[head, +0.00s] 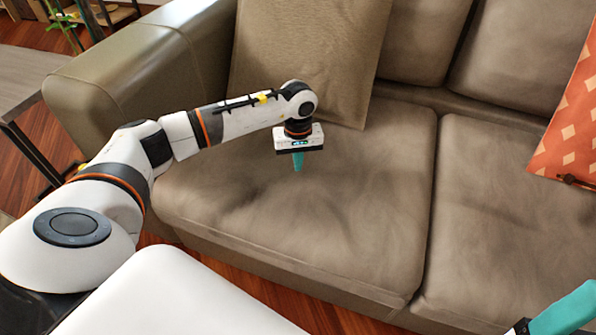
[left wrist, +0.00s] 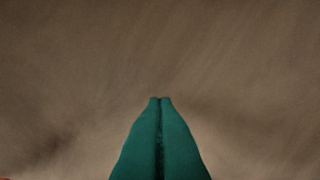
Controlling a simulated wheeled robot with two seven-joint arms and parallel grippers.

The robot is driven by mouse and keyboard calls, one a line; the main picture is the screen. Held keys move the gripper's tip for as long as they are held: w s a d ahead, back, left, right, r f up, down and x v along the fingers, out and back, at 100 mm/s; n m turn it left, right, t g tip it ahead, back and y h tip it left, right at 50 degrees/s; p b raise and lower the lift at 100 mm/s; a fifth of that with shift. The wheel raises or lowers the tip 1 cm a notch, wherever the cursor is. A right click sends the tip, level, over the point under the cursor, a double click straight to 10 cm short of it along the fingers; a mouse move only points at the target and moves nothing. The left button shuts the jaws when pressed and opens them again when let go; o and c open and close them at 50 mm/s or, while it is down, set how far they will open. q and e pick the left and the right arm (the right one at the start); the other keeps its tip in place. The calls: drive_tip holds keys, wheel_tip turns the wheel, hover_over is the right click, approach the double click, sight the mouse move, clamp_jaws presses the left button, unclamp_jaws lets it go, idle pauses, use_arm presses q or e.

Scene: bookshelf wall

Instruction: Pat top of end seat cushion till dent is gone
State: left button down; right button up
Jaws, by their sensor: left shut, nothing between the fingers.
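The end seat cushion (head: 350,210) is brown-grey leather at the left end of the sofa. Dark shaded creases and a shallow hollow show on its top, around the middle and front left. My left gripper (head: 298,162) points down over the rear middle of this cushion, its teal fingers together. I cannot tell whether the tips touch the leather. In the left wrist view the shut fingers (left wrist: 160,100) stand against the blurred cushion surface (left wrist: 80,60), with nothing between them. My right gripper (head: 565,310) shows only partly at the lower right corner; its jaws cannot be judged.
A tan back pillow (head: 305,55) leans behind the gripper. The sofa arm (head: 125,75) stands at the left. A second seat cushion (head: 510,210) and an orange patterned pillow (head: 570,125) are at the right. A grey table (head: 25,75) stands at far left.

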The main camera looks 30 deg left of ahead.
idle(0.5)
use_arm(q)
wheel_tip(320, 180, down, 3)
drive_tip(key=shift+r+b, duration=0.1)
drive_tip(key=shift+b, duration=1)
drive_tip(key=shift+f, duration=0.35)
drive_tip(key=shift+r, duration=0.2)
wheel_tip(320, 180, up, 4)
drive_tip(key=p, duration=0.3)
drive_tip(key=shift+r, duration=0.1)
